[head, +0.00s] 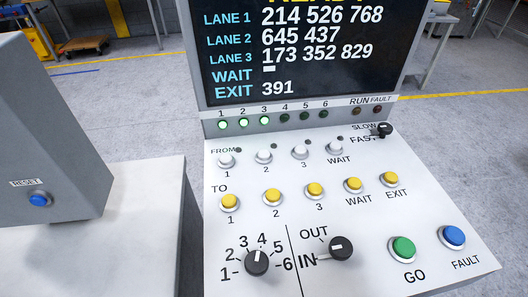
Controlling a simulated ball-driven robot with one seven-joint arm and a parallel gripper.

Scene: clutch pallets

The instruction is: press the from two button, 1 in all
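The from two button (264,157) is a small white push button in the FROM row of the sloped white panel (392,221). The number 2 is printed below it, and a small dark lamp sits at its upper right. It stands between the from 1 button (226,161) and the from 3 button (300,152). The white FROM WAIT button (335,147) ends the row. My gripper is not in view, and nothing covers the buttons.
Yellow TO buttons (272,196) sit just below. Two black knobs (257,262), a green GO button (403,248) and a blue FAULT button (453,236) are lower. The screen (300,55) stands behind. A grey box with a blue RESET button (39,200) stands left.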

